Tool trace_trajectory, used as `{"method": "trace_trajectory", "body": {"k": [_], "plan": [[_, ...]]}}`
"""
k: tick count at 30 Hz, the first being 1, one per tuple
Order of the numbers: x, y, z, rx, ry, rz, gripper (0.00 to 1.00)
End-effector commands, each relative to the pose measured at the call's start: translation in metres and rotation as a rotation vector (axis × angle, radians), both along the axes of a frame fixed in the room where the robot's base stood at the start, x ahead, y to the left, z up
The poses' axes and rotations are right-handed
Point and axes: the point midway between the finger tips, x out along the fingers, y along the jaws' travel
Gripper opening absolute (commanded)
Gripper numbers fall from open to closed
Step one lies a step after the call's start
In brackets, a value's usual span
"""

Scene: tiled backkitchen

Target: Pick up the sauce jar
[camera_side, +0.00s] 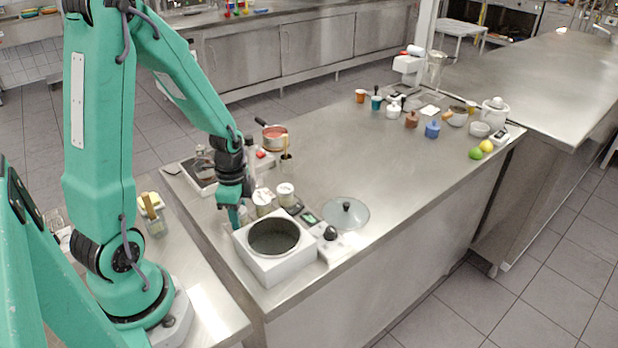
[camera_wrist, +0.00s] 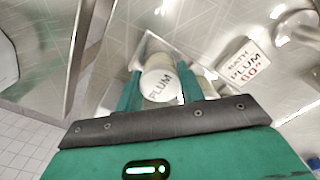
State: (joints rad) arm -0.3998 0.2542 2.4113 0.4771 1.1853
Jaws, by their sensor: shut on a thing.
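The sauce jar (camera_wrist: 158,84), with a white lid reading "PLUM", stands between the two fingers of my gripper (camera_wrist: 162,92) in the wrist view. The fingers are shut on its sides. In the side view my gripper (camera_side: 235,212) points down at the left of the white bath box, and the held jar is mostly hidden there. Two more pale-lidded jars stand just right of the gripper, one nearer (camera_side: 262,201) and one farther (camera_side: 285,194).
The white box (camera_side: 268,266) with a round dark well is close in front of my gripper. A card reading "BATH PLUM 60°" (camera_wrist: 247,64) lies to the right in the wrist view. A glass lid (camera_side: 345,214) lies beyond the box. The counter's middle (camera_side: 370,160) is clear.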

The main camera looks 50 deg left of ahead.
Motion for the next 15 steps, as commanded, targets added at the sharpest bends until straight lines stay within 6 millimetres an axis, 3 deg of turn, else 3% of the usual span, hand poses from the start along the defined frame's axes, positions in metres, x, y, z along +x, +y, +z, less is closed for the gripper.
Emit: {"method": "trace_trajectory", "body": {"k": [15], "plan": [[0.001, 0.001, 0.041, 0.003, -0.006, 0.0, 0.13]]}}
